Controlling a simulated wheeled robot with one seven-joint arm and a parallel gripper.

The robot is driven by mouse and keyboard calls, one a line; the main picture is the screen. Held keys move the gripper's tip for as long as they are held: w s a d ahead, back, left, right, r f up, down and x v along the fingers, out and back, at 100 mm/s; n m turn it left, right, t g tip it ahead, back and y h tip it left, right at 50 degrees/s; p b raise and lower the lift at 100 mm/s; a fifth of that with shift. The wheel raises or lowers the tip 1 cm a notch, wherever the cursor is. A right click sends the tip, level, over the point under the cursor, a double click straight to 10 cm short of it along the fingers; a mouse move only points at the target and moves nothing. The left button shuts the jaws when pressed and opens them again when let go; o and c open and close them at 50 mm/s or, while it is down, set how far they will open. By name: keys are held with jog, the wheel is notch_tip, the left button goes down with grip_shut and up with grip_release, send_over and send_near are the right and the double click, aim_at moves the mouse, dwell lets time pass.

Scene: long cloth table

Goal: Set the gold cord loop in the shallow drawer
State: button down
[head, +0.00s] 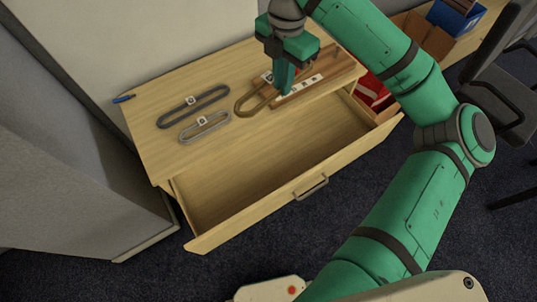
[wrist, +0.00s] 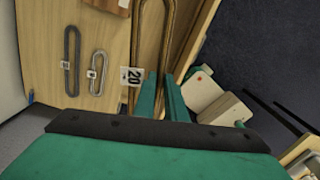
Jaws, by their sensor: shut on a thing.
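The gold cord loop (head: 246,104) is a long, narrow brown-gold loop with a white tag. It is at the table top's right half, beside a wooden board (head: 322,80). My gripper (head: 284,90) points down there, shut on the loop. In the wrist view the loop (wrist: 138,40) runs up from between my fingertips (wrist: 160,92), with a tag reading 20 beside them. I cannot tell whether it touches the table. The shallow drawer (head: 290,150) is pulled open below the table top's front edge; its visible floor is bare.
A dark grey loop (head: 193,105) and a lighter grey loop (head: 204,127) lie to the left on the table top. A blue pen (head: 123,99) lies at the left edge. A red item (head: 370,92) and a blue bin (head: 455,17) are at right, near a dark chair (head: 500,75).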

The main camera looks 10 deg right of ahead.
jog(key=w+d+f+m, duration=0.1)
jog(key=w+d+f, duration=0.15)
jog(key=f, duration=0.45)
jog(key=w+d+f, duration=0.1)
jog(key=w+f, duration=0.2)
jog(key=f, duration=0.4)
jog(key=m, duration=0.1)
send_near(283, 162)
notch_tip(283, 162, down, 6)
jog(key=shift+f, duration=0.1)
jog(key=shift+f, duration=0.1)
jog(key=c, duration=1.9)
grip_release()
jog(key=shift+w, duration=0.1)
jog(key=shift+o, duration=0.4)
jog(key=shift+d, duration=0.1)
